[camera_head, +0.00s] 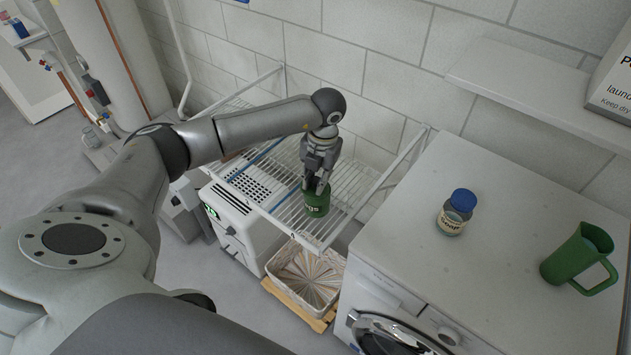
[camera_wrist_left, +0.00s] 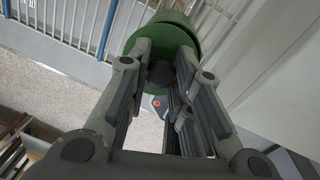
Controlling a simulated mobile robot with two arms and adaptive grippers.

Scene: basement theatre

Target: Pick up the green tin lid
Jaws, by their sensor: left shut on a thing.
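A green tin (camera_head: 316,202) with pale lettering on its side stands on the white wire rack (camera_head: 345,207). My left gripper (camera_head: 318,184) comes down on it from above. In the left wrist view the round green tin lid (camera_wrist_left: 135,82) shows between and behind the fingertips, with a dark knob at its middle. The left gripper (camera_wrist_left: 163,72) is shut on the lid at this knob. More green shows behind the lid, and I cannot tell whether the lid is seated on the tin or lifted slightly. My right gripper is not in view.
A washing machine (camera_head: 430,270) to the right carries a blue-capped soap jar (camera_head: 455,213) and a green jug (camera_head: 580,258). A wall shelf (camera_head: 525,85) holds a box. Below the rack are a white appliance (camera_head: 240,222) and a basket (camera_head: 308,275).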

